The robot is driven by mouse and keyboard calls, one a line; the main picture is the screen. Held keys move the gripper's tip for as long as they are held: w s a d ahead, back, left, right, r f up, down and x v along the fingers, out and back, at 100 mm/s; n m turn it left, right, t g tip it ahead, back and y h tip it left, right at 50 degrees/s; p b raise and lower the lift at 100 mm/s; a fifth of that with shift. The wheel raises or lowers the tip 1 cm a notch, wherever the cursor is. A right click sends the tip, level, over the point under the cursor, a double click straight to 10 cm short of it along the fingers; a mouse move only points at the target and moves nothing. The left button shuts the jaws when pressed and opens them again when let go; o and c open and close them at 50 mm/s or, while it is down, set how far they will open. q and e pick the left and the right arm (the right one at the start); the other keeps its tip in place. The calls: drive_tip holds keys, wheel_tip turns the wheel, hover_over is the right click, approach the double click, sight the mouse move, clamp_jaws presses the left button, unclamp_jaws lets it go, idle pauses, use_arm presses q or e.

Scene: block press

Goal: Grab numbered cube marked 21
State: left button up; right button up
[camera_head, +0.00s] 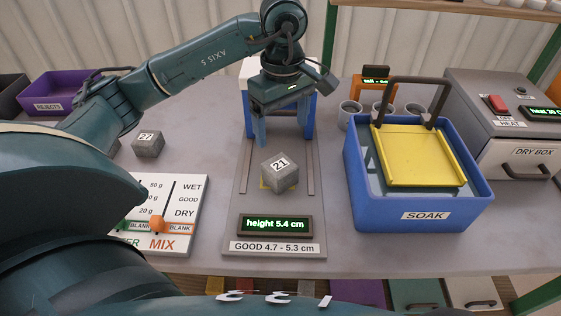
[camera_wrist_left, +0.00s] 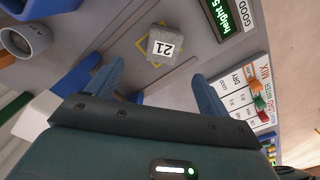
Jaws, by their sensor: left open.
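The grey cube marked 21 (camera_head: 280,171) sits on the measuring plate (camera_head: 247,205), partly over a yellow outlined square, in front of the blue press frame. It also shows in the left wrist view (camera_wrist_left: 164,44), ahead of the fingertips and between their lines. My left gripper (camera_head: 284,132) is open and empty, with its blue fingers behind and above the cube, apart from it. Its two fingers also show in the left wrist view (camera_wrist_left: 160,78). A second grey cube marked 27 (camera_head: 148,143) stands on the table at the left. My right gripper is not in view.
A display reading "height 5.4 cm" (camera_head: 274,225) stands at the plate's front. A blue SOAK tub (camera_head: 424,214) with a yellow rack is to the right, beside the dry box (camera_head: 518,160). Grey cups (camera_head: 349,112) stand behind. A mix board (camera_head: 181,205) lies left; a purple rejects bin (camera_head: 62,92) is farther back.

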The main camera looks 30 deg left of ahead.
sight(280, 165)
use_arm(q)
drive_tip(key=f, duration=0.6)
drive_tip(key=shift+s+d, duration=0.1)
drive_tip(key=shift+s, duration=0.1)
drive_tip(key=shift+f+p, duration=0.3)
drive_tip(key=shift+f, duration=0.35)
drive_tip(key=f+p, duration=0.1)
drive_tip(key=f, duration=0.3)
drive_tip(key=shift+s+f, duration=0.15)
drive_tip(key=shift+s, duration=0.05)
drive_tip(key=shift+f, duration=0.4)
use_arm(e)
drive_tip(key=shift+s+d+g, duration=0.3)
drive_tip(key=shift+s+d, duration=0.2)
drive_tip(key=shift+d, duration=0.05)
